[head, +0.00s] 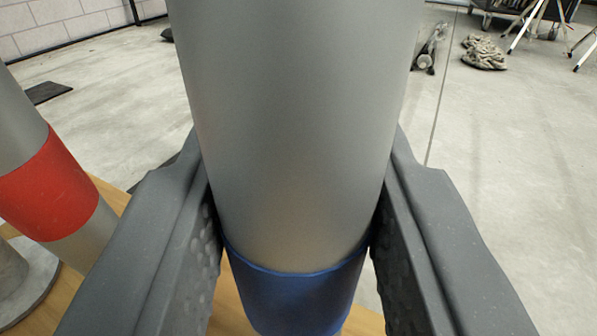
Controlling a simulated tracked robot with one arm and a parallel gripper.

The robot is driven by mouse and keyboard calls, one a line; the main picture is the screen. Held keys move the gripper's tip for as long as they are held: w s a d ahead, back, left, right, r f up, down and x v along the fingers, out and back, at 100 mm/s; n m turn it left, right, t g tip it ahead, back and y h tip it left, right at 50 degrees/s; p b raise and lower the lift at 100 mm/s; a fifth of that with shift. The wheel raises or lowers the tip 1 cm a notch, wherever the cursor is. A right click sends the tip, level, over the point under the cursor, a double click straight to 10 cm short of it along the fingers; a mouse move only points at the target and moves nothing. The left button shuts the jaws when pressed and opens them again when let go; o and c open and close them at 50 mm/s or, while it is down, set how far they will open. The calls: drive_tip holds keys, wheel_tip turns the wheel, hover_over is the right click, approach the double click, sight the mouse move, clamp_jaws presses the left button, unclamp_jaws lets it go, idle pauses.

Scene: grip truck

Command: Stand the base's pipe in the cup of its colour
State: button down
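A large grey pipe (295,130) fills the middle of the head view, running from the top edge downward. A blue band or sleeve (295,298) is around its lower part; I cannot tell whether it is a band or a cup's rim. My gripper (295,215) has one dark finger on each side of the pipe, and both dimpled pads appear to press against it. The pipe's upper end is out of view. A second grey pipe with a red band (48,188) stands tilted in view at the left, apart from my gripper.
A wooden surface (228,312) lies under the pipes. A round grey base (28,280) is at the lower left. Beyond is a concrete floor with a block wall (50,25), a heap of cloth (484,52), a cart and tripod legs at the far right.

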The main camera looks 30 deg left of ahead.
drive_tip(key=shift+f, duration=0.15)
drive_tip(key=c, duration=1)
unclamp_jaws()
drive_tip(key=shift+o, duration=0.2)
drive_tip(key=p+v, duration=0.3)
drive_tip(key=v, duration=1)
drive_tip(key=shift+s+d, duration=0.2)
drive_tip(key=shift+s, duration=0.15)
